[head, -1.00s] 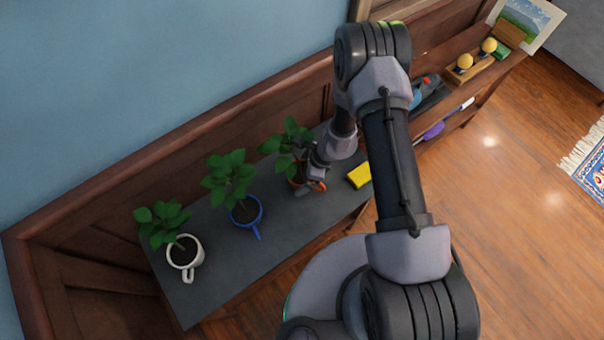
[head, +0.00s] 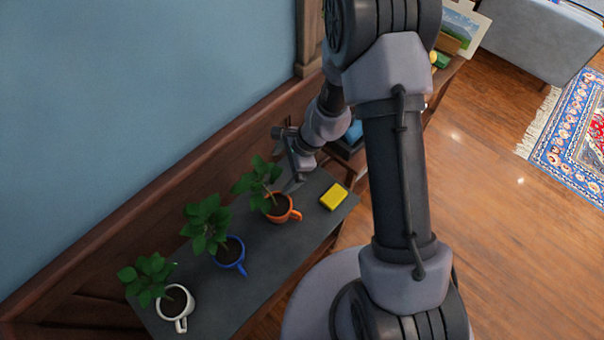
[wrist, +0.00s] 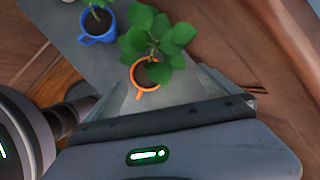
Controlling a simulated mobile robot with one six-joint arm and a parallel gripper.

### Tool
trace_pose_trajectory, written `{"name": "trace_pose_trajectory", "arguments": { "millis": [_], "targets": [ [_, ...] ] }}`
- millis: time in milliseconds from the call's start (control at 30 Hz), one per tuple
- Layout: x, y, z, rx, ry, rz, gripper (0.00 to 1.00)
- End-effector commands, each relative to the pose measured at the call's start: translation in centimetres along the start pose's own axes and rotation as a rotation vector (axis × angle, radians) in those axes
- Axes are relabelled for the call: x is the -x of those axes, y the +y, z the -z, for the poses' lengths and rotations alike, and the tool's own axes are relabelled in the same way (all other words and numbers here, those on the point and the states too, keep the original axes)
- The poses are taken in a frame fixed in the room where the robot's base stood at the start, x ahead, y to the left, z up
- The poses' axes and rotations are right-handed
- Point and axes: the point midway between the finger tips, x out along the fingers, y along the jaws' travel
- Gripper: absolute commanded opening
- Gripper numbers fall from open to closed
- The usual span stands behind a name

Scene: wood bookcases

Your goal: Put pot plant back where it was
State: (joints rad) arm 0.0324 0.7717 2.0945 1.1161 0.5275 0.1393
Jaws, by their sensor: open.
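Three potted plants in mugs stand upright in a row on a dark grey shelf top (head: 260,258). The plant in the orange mug (head: 283,212) is at the right end of the row, the blue mug plant (head: 231,257) in the middle, the white mug plant (head: 177,304) at the left. My gripper (head: 293,184) is open and empty, just behind and above the orange mug, apart from it. In the wrist view the orange mug plant (wrist: 148,72) stands beyond the open fingers (wrist: 180,90), with the blue mug (wrist: 98,28) farther left.
A yellow block (head: 334,197) lies right of the orange mug. A wood back panel and blue wall (head: 140,120) rise behind the shelf. A lower shelf with a picture (head: 462,28) continues to the right. Wood floor (head: 480,180) is clear in front.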

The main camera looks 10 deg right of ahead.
Motion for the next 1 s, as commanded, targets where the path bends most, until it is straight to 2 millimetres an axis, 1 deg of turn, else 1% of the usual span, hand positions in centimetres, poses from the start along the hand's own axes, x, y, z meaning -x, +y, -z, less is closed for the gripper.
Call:
{"name": "trace_pose_trajectory", "arguments": {
  "millis": [33,67,100,167,200,267,300,400,500,533,600,667,867,933,967,1000],
  "targets": [
    [4.4,-1.4,-2.4,0.114,-0.008,0.046,1.00],
    [7.2,-1.7,-3.8,0.196,-0.010,0.068,1.00],
    [10.7,-1.6,-5.7,0.306,-0.006,0.093,1.00],
    [16.0,-0.7,-8.2,0.472,0.015,0.126,1.00],
    [19.2,0.6,-9.5,0.585,0.041,0.145,1.00],
    [23.7,3.1,-11.0,0.747,0.098,0.166,1.00],
    [26.1,5.0,-11.6,0.845,0.144,0.174,1.00],
    [30.3,9.4,-11.7,1.033,0.273,0.181,1.00],
    [32.4,12.4,-11.1,1.140,0.379,0.176,1.00],
    [32.8,13.0,-10.9,1.159,0.400,0.174,1.00],
    [33.3,13.8,-10.6,1.186,0.435,0.171,1.00],
    [33.4,14.1,-10.4,1.195,0.446,0.168,1.00],
    [33.4,14.0,-10.4,1.195,0.447,0.168,1.00],
    [32.7,14.1,-10.1,1.195,0.447,0.168,1.00],
    [32.1,14.2,-9.8,1.195,0.447,0.168,1.00],
    [30.9,14.4,-9.3,1.195,0.447,0.169,1.00]
  ]
}}
